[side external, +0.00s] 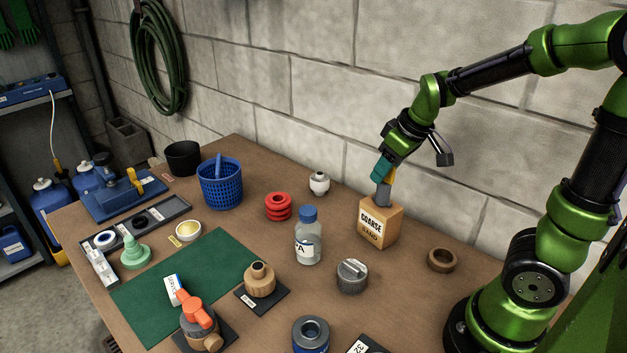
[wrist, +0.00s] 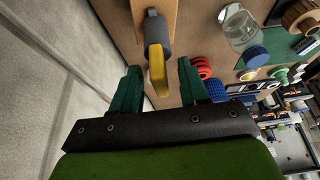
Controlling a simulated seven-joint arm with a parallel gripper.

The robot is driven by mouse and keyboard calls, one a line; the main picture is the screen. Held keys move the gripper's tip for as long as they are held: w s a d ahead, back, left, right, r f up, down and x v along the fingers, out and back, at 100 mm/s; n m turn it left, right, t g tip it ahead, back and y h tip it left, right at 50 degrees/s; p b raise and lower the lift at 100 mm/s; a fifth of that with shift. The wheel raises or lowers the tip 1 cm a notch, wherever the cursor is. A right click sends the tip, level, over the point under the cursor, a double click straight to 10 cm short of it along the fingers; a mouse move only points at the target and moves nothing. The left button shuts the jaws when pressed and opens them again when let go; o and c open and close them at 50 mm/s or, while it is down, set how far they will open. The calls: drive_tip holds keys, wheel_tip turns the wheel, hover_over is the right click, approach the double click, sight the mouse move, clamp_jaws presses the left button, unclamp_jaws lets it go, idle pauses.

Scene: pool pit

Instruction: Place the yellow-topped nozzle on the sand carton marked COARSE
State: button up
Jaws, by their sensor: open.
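The yellow-topped nozzle has a grey body (side external: 382,196) and appears to stand upright on top of the sand carton (side external: 378,227), whose front label reads COARSE SAND. In the wrist view its grey body (wrist: 158,35) and yellow top (wrist: 158,75) show between the fingers, with the tan carton (wrist: 164,9) beyond. My gripper (side external: 383,170) is just above the carton, with its teal fingers around the level of the yellow top. In the wrist view the gripper (wrist: 158,68) is open, with a gap visible on each side of the nozzle.
A clear bottle with a blue cap (side external: 308,240) stands left of the carton. A brown ring (side external: 441,259) lies to its right and a grey knurled cap (side external: 352,276) in front. A white fitting (side external: 319,183) and red rings (side external: 278,207) are farther left. The block wall (side external: 320,80) rises behind.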

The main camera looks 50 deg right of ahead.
drive_tip(key=v, duration=1.2)
drive_tip(key=s+a+f+m+t+y, duration=0.1)
drive_tip(key=s+a+m, duration=0.1)
drive_tip(key=a, duration=0.5)
drive_tip(key=s+a+f+m+t+y, duration=0.1)
drive_tip(key=a+f+m, duration=0.1)
drive_tip(key=a, duration=0.5)
drive_tip(key=shift+s+a+f+t, duration=0.25)
drive_tip(key=shift+s+a+t, duration=0.05)
drive_tip(key=shift+s, duration=0.05)
